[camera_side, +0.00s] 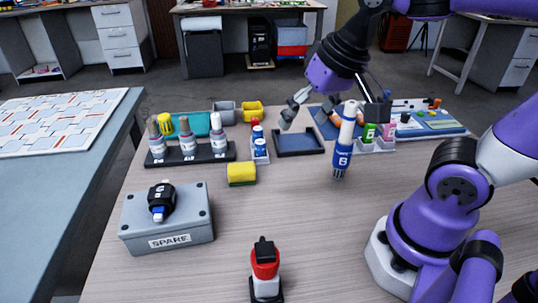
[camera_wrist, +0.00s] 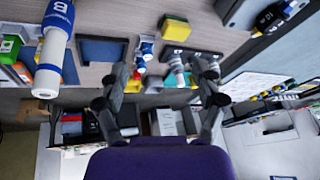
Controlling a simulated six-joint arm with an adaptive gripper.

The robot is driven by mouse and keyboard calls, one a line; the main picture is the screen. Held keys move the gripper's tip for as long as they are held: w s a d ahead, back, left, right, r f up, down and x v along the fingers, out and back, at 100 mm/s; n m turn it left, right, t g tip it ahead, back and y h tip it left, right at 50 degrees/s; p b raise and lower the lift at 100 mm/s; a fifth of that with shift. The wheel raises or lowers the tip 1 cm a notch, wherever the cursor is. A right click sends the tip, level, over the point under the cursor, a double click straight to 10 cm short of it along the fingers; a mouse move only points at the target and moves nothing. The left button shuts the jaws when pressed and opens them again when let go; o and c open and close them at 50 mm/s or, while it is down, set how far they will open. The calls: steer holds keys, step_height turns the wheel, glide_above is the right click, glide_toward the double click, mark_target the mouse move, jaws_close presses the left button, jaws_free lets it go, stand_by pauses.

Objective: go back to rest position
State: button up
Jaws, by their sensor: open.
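My gripper (camera_side: 310,112) is raised above the far part of the table, near the dark blue tray (camera_side: 298,152). In the wrist view its two fingers (camera_wrist: 160,78) are spread wide with nothing held between them. A white and blue probe marked B (camera_side: 343,140) appears upright on the table, right of the tray and apart from the fingers. It also shows large at the upper left of the wrist view (camera_wrist: 55,40). The tray looks empty.
A grey SPARE box (camera_side: 166,220) with a black device on it stands front left. A red and white device (camera_side: 265,268) stands at the front. A bottle rack (camera_side: 190,155), yellow sponge (camera_side: 241,174), vial holder (camera_side: 260,158) and bottles (camera_side: 370,134) stand farther back. The table's middle is clear.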

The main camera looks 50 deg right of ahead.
steer(key=s+n, duration=0.1)
steer(key=n, duration=0.1)
steer(key=s+f+n, duration=0.1)
steer(key=n, duration=0.1)
steer(key=shift+s+n+t, duration=0.15)
steer(key=shift+n+t, duration=0.15)
steer(key=shift+t, duration=0.1)
stand_by(0.9)
